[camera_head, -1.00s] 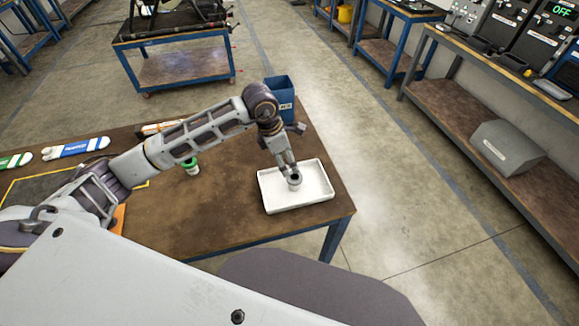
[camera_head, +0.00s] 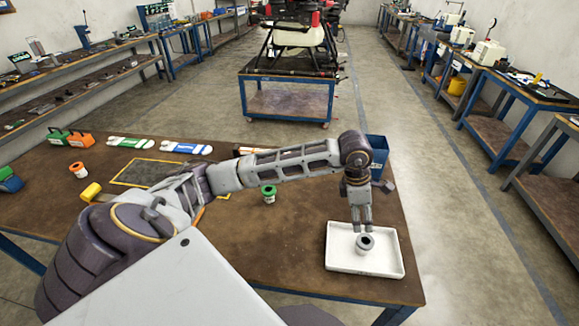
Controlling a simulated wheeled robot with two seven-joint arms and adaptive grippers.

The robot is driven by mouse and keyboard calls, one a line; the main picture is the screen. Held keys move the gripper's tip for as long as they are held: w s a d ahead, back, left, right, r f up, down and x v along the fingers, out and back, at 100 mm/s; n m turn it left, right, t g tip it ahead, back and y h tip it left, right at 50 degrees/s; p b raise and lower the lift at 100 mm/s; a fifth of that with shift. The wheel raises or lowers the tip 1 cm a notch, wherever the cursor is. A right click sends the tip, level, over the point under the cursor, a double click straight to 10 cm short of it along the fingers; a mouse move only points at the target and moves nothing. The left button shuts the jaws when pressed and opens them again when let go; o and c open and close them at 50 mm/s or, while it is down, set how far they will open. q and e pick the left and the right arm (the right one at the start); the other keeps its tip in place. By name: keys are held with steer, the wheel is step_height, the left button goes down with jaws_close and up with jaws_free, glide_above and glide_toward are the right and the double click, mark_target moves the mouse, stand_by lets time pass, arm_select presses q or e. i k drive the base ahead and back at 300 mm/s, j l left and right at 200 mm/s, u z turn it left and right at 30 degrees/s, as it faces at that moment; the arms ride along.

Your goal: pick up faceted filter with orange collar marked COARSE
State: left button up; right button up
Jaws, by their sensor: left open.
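A small white filter with an orange collar (camera_head: 78,170) stands on the brown table at the far left; its marking is too small to read. My left gripper (camera_head: 362,228) points down over the white tray (camera_head: 340,262) at the right of the table, far from the orange-collared filter. It is open, just above a filter with a dark grey top (camera_head: 365,244) that stands in the tray. Whether the fingers touch that filter is hard to tell. My right gripper is not in view.
A blue bin (camera_head: 378,150) stands behind the tray. Green-and-white and blue-and-white strips (camera_head: 187,147) lie at the back left, near green and orange boxes (camera_head: 80,139). A yellow-handled item (camera_head: 91,191) lies near the orange-collared filter. A drone stands on a blue cart (camera_head: 288,98) beyond.

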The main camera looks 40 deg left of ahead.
mark_target(78, 168)
steer(key=u, duration=3.05)
steer(key=i+j+z, duration=0.35)
